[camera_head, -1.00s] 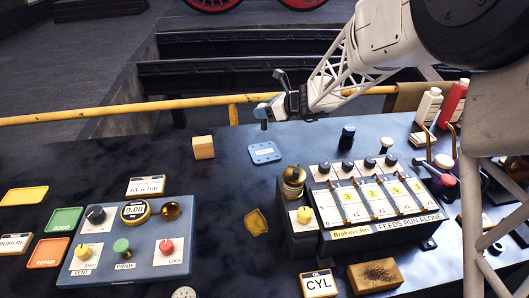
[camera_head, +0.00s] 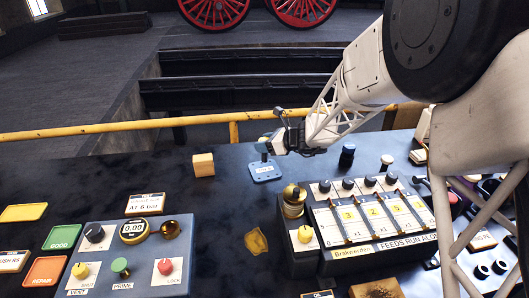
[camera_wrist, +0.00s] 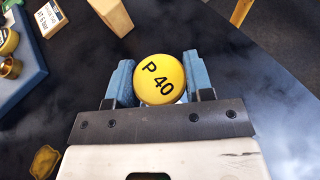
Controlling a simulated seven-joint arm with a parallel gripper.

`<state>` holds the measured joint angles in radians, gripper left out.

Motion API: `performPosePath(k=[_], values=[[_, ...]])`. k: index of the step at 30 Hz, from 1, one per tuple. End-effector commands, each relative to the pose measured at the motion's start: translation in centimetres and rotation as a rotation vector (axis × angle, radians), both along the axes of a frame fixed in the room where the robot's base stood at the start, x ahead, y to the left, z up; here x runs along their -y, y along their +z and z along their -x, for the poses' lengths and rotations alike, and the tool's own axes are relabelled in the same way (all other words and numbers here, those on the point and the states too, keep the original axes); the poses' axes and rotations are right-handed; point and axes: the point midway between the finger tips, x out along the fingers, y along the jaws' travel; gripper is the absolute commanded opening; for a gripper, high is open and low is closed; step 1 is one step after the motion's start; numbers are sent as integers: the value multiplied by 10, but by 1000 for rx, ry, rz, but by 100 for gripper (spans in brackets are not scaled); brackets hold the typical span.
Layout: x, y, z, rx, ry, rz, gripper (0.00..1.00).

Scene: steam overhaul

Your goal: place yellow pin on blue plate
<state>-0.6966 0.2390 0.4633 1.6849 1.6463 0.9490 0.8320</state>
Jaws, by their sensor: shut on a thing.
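The yellow pin shows in the wrist view as a round yellow cap (camera_wrist: 160,78) marked "P 40". My gripper (camera_wrist: 160,80) is shut on it, with one blue fingertip on each side. In the head view my gripper (camera_head: 267,146) is just above the blue plate (camera_head: 266,173), a small flat plate with a pale label on the dark table. A short dark stem points down from the gripper onto the plate's far part; I cannot tell whether it touches. The plate is hidden in the wrist view.
A wooden block (camera_head: 203,164) stands left of the plate, and a dark blue knob-topped cylinder (camera_head: 347,155) stands to its right. The feed box (camera_head: 372,215) and brass-topped post (camera_head: 294,198) are in front. A yellow rail (camera_head: 200,131) runs behind the table.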

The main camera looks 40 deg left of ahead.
Motion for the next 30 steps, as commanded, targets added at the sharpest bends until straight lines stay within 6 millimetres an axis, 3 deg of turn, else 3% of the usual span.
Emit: performPosePath(k=[8, 21, 30], values=[[0, -1, 0, 0, 0, 0, 8], [0, -35, 0, 1, -1, -1, 8], [0, -36, 0, 1, 0, -1, 8]])
